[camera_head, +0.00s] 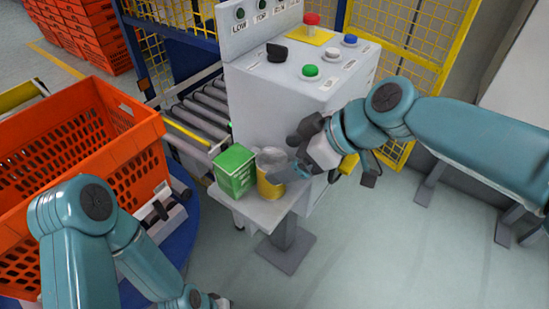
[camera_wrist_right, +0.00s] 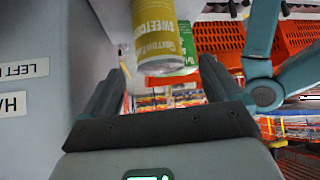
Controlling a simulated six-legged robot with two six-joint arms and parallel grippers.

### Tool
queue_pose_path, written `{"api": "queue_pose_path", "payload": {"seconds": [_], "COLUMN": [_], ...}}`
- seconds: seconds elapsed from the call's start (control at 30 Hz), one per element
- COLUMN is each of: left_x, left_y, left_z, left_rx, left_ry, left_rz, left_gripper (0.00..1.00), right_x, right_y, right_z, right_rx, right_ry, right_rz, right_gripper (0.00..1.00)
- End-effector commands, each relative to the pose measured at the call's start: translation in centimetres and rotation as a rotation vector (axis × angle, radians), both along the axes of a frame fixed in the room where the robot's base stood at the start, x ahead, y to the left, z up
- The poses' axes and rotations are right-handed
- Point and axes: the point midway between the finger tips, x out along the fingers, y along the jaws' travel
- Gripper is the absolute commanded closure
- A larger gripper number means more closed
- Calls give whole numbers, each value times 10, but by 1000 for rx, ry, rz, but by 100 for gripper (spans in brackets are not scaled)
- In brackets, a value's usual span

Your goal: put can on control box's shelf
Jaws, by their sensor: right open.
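A yellow can (camera_head: 268,184) with a silver top stands on the pale shelf (camera_head: 262,216) at the front of the control box (camera_head: 270,112). In the right wrist view, the can (camera_wrist_right: 160,35) appears upside down at the top, with "sweetcorn" lettering. My right gripper (camera_head: 293,160) is beside the can, coming from the right. Its fingers (camera_wrist_right: 158,75) are apart, with the can ahead between their lines; contact cannot be told. My left gripper (camera_head: 213,301) shows only partly at the bottom edge of the head view, its jaws unclear.
A green box (camera_head: 235,171) stands on the shelf just left of the can. An orange tote (camera_head: 75,150) is at the left, with a roller conveyor (camera_head: 205,108) behind. Buttons top the control box. The floor at lower right is clear.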

Motion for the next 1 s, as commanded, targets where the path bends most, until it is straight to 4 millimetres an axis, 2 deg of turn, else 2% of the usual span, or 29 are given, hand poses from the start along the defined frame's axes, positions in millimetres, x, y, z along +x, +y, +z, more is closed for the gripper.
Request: {"api": "queue_pose_path", "payload": {"seconds": [0.03,0.1,0.33,1.0], "left_x": [0,0,0,0], "left_y": [0,0,0,0], "left_z": [3,5,9,9], "left_rx": [0,0,0,0], "left_ry": [0,0,0,0], "left_rz": [0,0,0,0], "left_gripper": [100,100,100,100], "right_x": [-3,-7,-17,-19], "right_y": [-9,-19,-42,-46], "right_z": [12,23,46,49], "right_rx": [1,1,0,-1], "right_ry": [-4,-3,-1,1], "right_rz": [-4,-3,-1,1], "right_gripper": [7,7,7,7]}}
